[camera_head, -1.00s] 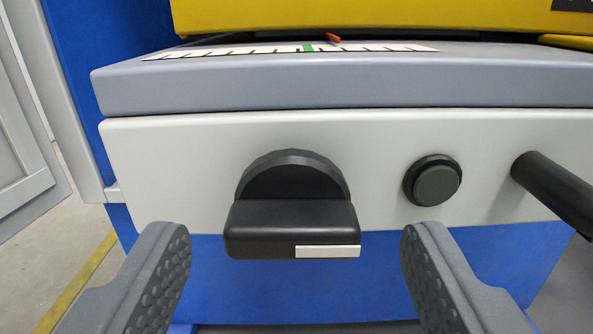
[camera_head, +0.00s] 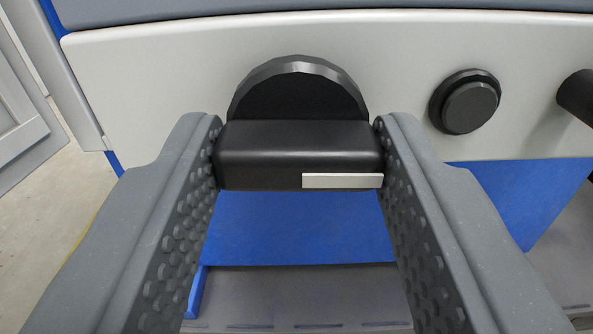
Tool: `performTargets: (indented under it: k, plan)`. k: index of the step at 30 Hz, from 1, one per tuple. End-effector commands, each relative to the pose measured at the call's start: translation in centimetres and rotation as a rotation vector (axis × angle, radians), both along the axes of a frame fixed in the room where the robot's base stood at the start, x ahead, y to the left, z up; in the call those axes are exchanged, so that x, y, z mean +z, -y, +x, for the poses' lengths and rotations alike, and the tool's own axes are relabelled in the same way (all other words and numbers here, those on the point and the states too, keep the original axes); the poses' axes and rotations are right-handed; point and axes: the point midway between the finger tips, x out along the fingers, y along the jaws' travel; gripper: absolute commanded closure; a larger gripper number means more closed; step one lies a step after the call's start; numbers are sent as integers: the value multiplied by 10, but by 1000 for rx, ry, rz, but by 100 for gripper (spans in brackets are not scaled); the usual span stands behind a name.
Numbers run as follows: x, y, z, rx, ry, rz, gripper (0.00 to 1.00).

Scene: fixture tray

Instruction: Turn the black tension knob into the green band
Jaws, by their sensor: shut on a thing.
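The black tension knob (camera_head: 265,156) is on the light grey front panel, with a round disc behind a wide horizontal grip bar. A white mark (camera_head: 342,181) is on the right part of the bar's front face. My gripper (camera_head: 298,150) is shut on the knob's grip bar, one textured finger against each end. The scale with the green band is out of view at this moment.
A round black button (camera_head: 469,107) is on the panel (camera_head: 160,85) right of the knob, close to my right finger. A black handle (camera_head: 577,97) sticks out at the far right. Blue cabinet surface (camera_head: 300,228) lies below the panel.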

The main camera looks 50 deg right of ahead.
Motion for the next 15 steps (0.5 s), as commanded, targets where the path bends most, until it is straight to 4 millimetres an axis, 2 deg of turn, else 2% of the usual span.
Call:
performTargets:
  k: [8,15]
  plan:
    - [-2,1,0,-3,111,80,83]
    - [-2,2,-1,-4,285,204,83]
